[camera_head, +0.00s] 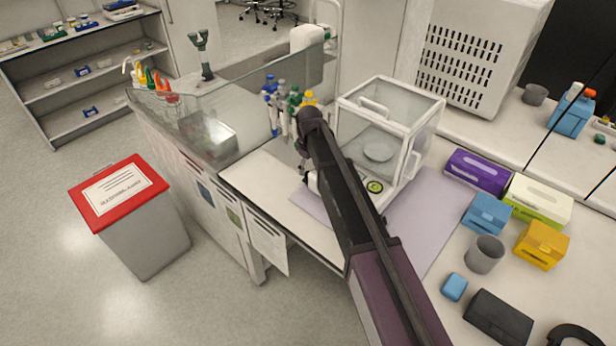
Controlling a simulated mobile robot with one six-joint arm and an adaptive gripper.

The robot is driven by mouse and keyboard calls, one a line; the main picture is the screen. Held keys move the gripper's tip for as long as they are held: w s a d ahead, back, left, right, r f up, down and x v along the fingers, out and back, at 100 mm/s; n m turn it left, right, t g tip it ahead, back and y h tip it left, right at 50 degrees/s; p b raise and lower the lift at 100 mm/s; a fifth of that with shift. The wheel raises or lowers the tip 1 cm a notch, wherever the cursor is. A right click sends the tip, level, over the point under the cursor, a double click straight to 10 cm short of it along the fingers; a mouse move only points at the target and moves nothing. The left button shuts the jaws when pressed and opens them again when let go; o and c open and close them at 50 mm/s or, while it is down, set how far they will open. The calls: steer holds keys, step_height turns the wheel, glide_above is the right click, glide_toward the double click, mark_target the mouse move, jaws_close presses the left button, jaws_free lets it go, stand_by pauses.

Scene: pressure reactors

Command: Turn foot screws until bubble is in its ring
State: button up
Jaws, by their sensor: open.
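A glass-walled balance (412,118) with a white frame stands on the bench, its round pan (378,151) inside. A small round level with a yellow-green face and dark rim (375,187) shows at its front, just right of my arm. It is too small to tell where the bubble sits in its ring. My arm crosses in front of the balance's left side. My gripper (304,168) is small and partly hidden beyond the arm's end, by the balance's left front corner. It is open, and I see nothing held. The foot screws cannot be made out clearly.
A lilac mat (425,215) lies under the balance. Right of it are a purple box (478,171), a grey cup (484,254) and blue and yellow boxes. Coloured-top bottles (284,105) stand behind my gripper. A red-lidded bin (128,205) stands on the floor left.

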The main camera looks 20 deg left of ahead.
steer(key=shift+f+b, duration=0.85)
steer(key=shift+f, duration=0.25)
jaws_close()
